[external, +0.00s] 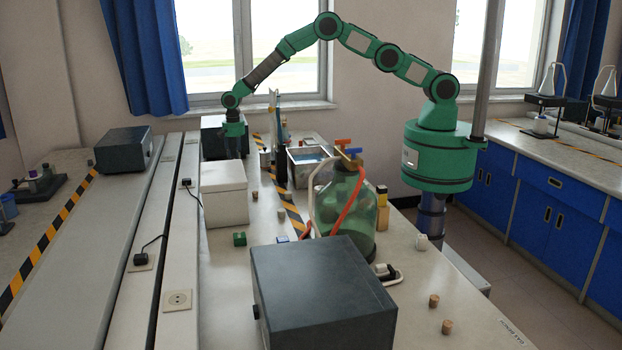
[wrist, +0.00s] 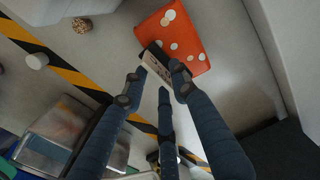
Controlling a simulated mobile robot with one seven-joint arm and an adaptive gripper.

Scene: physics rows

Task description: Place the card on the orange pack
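The orange pack (wrist: 182,38) with white dots lies on the bench top at the upper middle of the wrist view. The card (wrist: 155,65), pale with a dark end and small print, shows between my fingertips and overlaps the pack's lower left edge in that view. My gripper (wrist: 156,80) has its dark blue fingers on both sides of the card and appears shut on it. I cannot tell whether the card touches the pack. In the external view my gripper (external: 236,150) points down behind the white box; the card and pack are hidden there.
The white box (external: 224,194) stands in front of my gripper. A dark box (external: 213,140) is behind it. A metal basin (external: 308,166) and a green glass bottle (external: 345,215) stand to the right. A cork (wrist: 82,25) lies left of the pack, near striped tape (wrist: 70,75).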

